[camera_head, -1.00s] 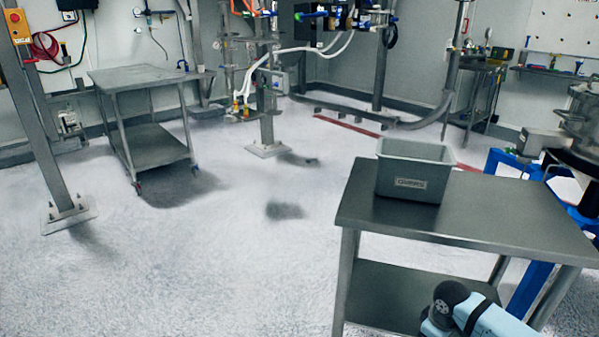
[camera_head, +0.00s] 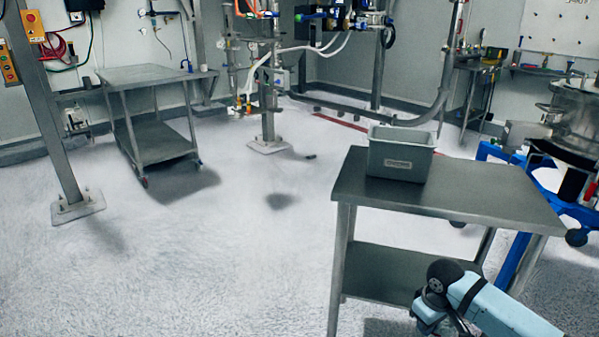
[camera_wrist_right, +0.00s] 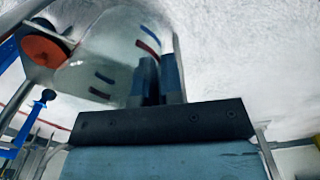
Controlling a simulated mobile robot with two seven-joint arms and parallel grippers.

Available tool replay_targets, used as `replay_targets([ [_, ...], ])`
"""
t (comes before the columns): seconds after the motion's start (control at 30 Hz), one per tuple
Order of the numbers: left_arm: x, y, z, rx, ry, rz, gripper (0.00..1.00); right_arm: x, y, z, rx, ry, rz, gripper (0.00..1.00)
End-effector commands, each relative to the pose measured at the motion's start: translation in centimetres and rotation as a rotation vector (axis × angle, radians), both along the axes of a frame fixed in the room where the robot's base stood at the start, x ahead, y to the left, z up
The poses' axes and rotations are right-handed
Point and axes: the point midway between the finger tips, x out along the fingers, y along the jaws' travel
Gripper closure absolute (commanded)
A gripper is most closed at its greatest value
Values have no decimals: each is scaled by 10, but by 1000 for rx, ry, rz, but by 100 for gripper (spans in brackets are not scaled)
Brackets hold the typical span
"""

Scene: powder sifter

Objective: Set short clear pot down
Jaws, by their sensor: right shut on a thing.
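The short clear pot (camera_wrist_right: 118,62) shows in the right wrist view as a see-through shape with curved edges and small red and blue marks or reflections. My right gripper (camera_wrist_right: 159,62) is shut on it, with the two dark fingers at the pot's right side. In the head view my light blue right arm comes in at the bottom right, in front of the steel table. The fingers and the pot cannot be made out there. My left gripper is in neither view.
A steel table (camera_head: 470,195) with a lower shelf stands at the right, with a grey bin (camera_head: 400,157) on its back left part. The rest of its top is clear. Another steel cart (camera_head: 150,75) stands at the back left. A metal vessel (camera_head: 578,112) is at the far right.

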Motion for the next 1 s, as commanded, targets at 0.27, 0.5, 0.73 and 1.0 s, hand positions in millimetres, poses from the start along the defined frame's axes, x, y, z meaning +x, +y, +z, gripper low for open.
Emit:
replay_targets([
  [0.27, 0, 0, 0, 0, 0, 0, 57, 15, 38, 93, 6, -1, -254, 100],
  [0.5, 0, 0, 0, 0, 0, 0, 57, 13, 63, 171, -19, -6, -477, 100],
  [0.73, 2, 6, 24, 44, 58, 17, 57, 0, 60, 212, -21, 2, -471, 100],
  [1.0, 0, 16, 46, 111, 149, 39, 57, -20, 60, 277, -22, 1, -470, 100],
])
